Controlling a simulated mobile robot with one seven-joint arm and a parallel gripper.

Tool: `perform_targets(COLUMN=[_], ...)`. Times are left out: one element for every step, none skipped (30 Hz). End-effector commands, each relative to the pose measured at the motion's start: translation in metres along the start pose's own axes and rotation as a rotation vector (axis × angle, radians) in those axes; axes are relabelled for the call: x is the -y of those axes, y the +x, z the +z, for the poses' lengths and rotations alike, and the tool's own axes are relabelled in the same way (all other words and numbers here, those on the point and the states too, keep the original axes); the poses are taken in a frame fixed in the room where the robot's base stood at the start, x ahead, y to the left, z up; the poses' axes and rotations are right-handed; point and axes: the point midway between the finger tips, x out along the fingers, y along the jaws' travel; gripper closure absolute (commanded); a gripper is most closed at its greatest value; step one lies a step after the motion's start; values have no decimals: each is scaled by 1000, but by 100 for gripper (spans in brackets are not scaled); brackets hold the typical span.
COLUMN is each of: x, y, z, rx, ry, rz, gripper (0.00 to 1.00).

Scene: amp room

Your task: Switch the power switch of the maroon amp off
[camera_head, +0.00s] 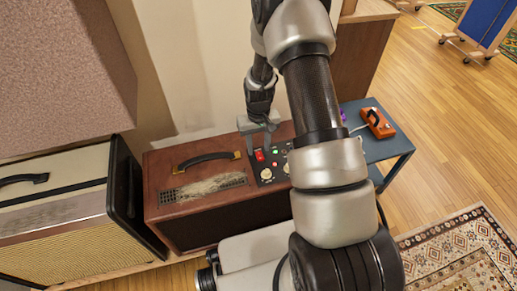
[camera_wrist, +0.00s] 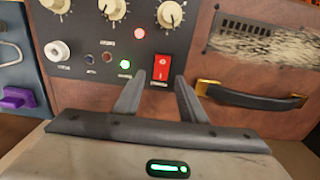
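The maroon amp (camera_head: 200,205) stands on a low wooden surface, with a black control panel on its top. Its red rocker power switch (camera_wrist: 161,67) sits at the panel's edge in the wrist view; it also shows in the head view (camera_head: 259,156). A red lamp (camera_wrist: 111,33) and a green lamp (camera_wrist: 124,64) are lit on the panel. My gripper (camera_wrist: 159,80) is open and empty, its two fingers pointing at the panel with the switch between and just beyond the tips. In the head view, my gripper (camera_head: 259,146) is over the panel. I cannot tell whether it touches.
Knobs (camera_wrist: 171,14) and a white knob (camera_wrist: 58,51) share the panel. The amp's black handle (camera_wrist: 250,97) lies right of my fingers in the wrist view. A cream amp (camera_head: 50,220) stands left. A blue-grey table (camera_head: 358,148) with an orange pedal (camera_head: 377,122) stands right.

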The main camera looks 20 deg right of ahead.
Motion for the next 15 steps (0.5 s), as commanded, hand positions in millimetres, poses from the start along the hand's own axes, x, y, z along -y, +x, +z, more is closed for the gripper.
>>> perform_targets(x=[0,0,0,0,0,0,0,0,0,0,0,0,0,0,0], y=[4,5,6,6,6,6,6,6,6,6,6,6,6,6,6], z=[0,0,0,0,0,0,0,0,0,0,0,0,0,0,0], rx=[0,0,0,0,0,0,0,0,0,0,0,0,0,0,0], ry=[0,0,0,0,0,0,0,0,0,0,0,0,0,0,0], rz=[0,0,0,0,0,0,0,0,0,0,0,0,0,0,0], gripper=[62,62,62,62,62,62,62,62,62,62,62,69,74,79,86])
